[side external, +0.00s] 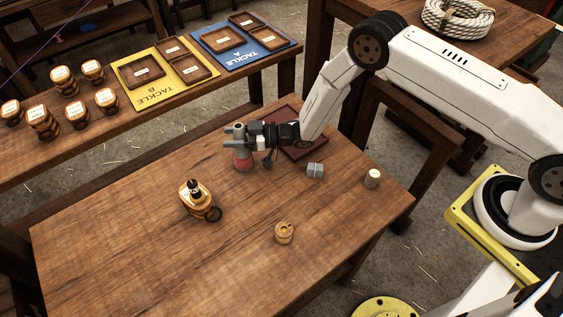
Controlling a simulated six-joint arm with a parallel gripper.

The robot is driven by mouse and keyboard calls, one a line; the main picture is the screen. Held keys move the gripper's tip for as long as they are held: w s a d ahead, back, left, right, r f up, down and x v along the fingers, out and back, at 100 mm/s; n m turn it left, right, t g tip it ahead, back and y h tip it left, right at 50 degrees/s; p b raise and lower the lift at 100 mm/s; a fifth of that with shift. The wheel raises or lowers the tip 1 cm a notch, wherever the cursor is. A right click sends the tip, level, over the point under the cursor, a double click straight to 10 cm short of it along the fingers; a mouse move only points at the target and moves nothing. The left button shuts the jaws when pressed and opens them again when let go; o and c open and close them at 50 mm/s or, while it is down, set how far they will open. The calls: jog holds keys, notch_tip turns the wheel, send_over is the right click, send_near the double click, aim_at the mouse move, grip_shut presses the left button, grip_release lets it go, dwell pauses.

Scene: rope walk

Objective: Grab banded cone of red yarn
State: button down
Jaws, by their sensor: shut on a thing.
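The red cone of yarn (243,163) is at the back middle of the wooden table in the side external view. Only its lower red part shows below the jaws; its top and any band are hidden. My gripper (238,142) reaches in from the right and is shut on the cone. I cannot tell whether the cone touches the table or hangs just above it.
A dark red tray (312,149) lies behind my gripper. A grey block (315,171), a white spool (372,178), a tan piece (284,233) and a wooden piece with a black top (196,203) stand around. The front left table is clear.

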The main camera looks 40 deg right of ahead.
jog(key=shift+r, duration=0.85)
jog(key=s+d+r, duration=0.2)
jog(key=s+r, duration=0.3)
jog(key=s, duration=0.1)
jog(key=s+d+r, duration=0.2)
jog(key=s+r, duration=0.4)
jog(key=s, duration=0.1)
jog(key=shift+d, duration=0.35)
jog(key=shift+s, duration=0.1)
jog(key=shift+a, duration=0.1)
